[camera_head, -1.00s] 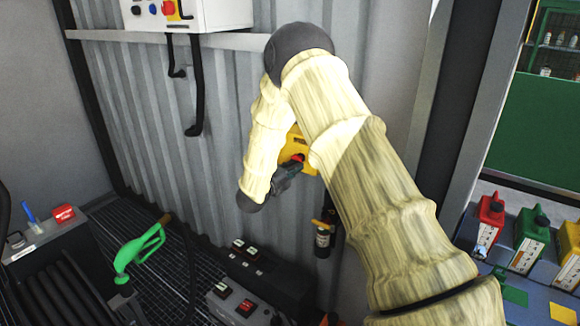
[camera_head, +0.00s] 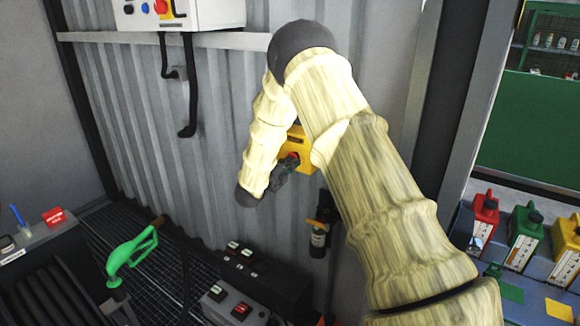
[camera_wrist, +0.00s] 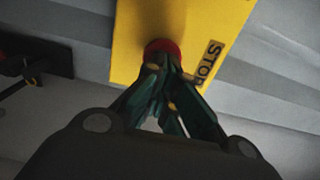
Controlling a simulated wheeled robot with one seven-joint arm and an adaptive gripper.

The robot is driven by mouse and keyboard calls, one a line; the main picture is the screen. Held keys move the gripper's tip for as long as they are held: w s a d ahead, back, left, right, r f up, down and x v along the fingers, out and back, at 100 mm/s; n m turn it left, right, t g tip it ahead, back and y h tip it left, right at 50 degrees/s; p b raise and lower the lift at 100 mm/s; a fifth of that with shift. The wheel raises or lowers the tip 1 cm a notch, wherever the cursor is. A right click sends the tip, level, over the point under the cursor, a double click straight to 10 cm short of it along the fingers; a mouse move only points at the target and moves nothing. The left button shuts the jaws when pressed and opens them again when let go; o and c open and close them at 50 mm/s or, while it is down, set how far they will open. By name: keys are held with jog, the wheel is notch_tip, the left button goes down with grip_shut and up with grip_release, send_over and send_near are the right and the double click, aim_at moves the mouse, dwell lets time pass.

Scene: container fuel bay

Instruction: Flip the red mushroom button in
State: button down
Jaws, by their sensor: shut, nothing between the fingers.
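The red mushroom button (camera_wrist: 160,46) sits on a yellow box (camera_wrist: 128,43) marked STOP, fixed to the corrugated wall. In the head view the yellow box (camera_head: 299,153) shows partly behind my arm, with a bit of the red button (camera_head: 292,157) visible. My gripper (camera_wrist: 163,66) is shut and empty. Its fingertips are at the button's face and cover its lower part in the wrist view. I cannot tell whether they touch it or whether it is pressed in. In the head view my gripper (camera_head: 287,172) is small and dark beside the box.
A white control box (camera_head: 190,14) hangs on the wall at upper left, with black cables below. A green fuel nozzle (camera_head: 130,252) and a grey switch box (camera_head: 236,305) stand low in front. Several coloured canisters (camera_head: 523,235) stand at right. A dark cylinder (camera_head: 318,238) hangs below the yellow box.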

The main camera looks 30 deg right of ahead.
jog(key=shift+d+r, duration=0.25)
jog(key=shift+d, duration=0.1)
jog(key=b+v, duration=0.5)
jog(key=v, duration=0.9)
jog(key=shift+a+f, duration=0.2)
jog(key=shift+a, duration=0.1)
